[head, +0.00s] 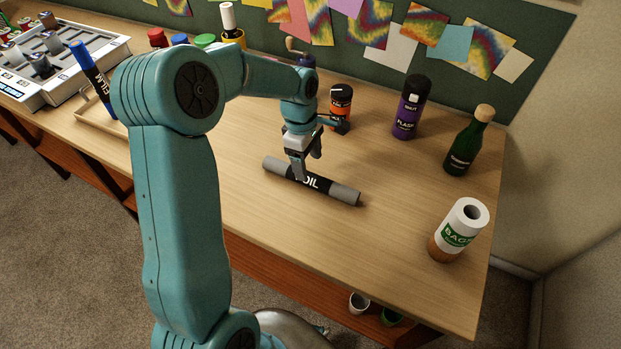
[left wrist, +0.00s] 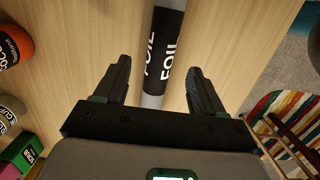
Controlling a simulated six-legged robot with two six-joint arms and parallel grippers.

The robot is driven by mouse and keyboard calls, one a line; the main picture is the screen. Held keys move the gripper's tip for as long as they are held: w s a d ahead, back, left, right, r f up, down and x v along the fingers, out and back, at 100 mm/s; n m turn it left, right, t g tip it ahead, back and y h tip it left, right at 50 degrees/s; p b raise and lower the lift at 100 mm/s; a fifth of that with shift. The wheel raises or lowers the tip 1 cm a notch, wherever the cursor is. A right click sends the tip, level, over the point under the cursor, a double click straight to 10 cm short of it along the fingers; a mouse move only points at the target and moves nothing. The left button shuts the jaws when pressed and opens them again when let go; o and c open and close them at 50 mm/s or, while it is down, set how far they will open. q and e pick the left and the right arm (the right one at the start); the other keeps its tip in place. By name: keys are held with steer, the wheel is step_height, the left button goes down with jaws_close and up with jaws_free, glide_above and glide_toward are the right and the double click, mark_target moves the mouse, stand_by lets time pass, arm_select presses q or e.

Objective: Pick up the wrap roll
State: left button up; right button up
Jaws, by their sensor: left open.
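The wrap roll (head: 339,191), a grey tube with a black band marked FOIL, lies on its side on the wooden table. My left gripper (head: 305,166) is over its label in the head view, pointing down, and hides part of it. In the left wrist view the roll (left wrist: 165,45) runs up between the two spread fingers of my left gripper (left wrist: 161,80). The fingers are open, one on each side of the roll, with gaps showing. How far the fingertips are above the table I cannot tell. My right gripper is not in view.
An orange-labelled jar (head: 341,103), a purple flask (head: 409,106), a green bottle (head: 469,140) and a BAGS roll (head: 459,230) stand upright around it. Table space in front of the roll is clear.

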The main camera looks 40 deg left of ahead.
mark_target(309, 175)
arm_select(q)
steer(key=f, duration=0.5)
steer(key=shift+s+d+f, duration=0.1)
steer(key=shift+d+f, duration=0.05)
steer(key=shift+d, duration=0.1)
steer(key=shift+f, duration=0.35)
steer(key=shift+r, duration=0.1)
steer(key=c, duration=1.2)
